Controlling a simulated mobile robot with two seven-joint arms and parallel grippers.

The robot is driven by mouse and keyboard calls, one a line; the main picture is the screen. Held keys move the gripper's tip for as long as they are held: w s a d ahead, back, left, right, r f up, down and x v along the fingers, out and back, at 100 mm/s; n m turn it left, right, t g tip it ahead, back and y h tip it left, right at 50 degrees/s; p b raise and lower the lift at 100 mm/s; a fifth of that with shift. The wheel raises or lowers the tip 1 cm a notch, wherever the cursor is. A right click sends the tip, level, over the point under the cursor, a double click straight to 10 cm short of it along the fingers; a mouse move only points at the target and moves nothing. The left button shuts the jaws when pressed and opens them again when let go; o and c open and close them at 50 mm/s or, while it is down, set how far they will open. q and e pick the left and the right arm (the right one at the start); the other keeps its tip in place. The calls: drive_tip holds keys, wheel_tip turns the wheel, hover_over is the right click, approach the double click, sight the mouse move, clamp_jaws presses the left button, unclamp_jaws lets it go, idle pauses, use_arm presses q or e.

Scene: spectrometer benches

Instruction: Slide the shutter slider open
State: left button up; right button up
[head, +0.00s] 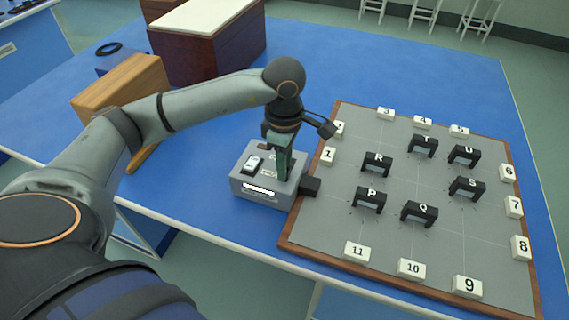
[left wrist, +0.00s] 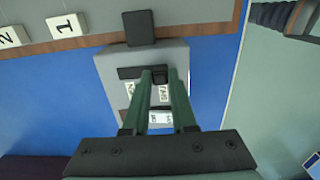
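The grey shutter box (head: 240,186) stands on the blue bench at the left edge of the optical board. It also shows in the left wrist view (left wrist: 108,72). My left gripper (head: 283,178) reaches down onto the box top. In the left wrist view its two green fingertips (left wrist: 159,77) are close together, one on each side of the small dark slider knob (left wrist: 159,74). The knob fills the narrow gap between them. Small white labels (left wrist: 165,93) lie beside and between the fingers, too partly hidden to read fully. My right gripper is in neither view.
A grey board (head: 330,220) with a wooden rim holds several black lettered arches and white numbered blocks. A black block (head: 311,186) projects from the box over its edge. A wooden block (head: 120,88) and a dark red box (head: 205,50) stand behind my left arm.

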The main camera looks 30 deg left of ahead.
use_arm(q)
clamp_jaws()
idle(0.9)
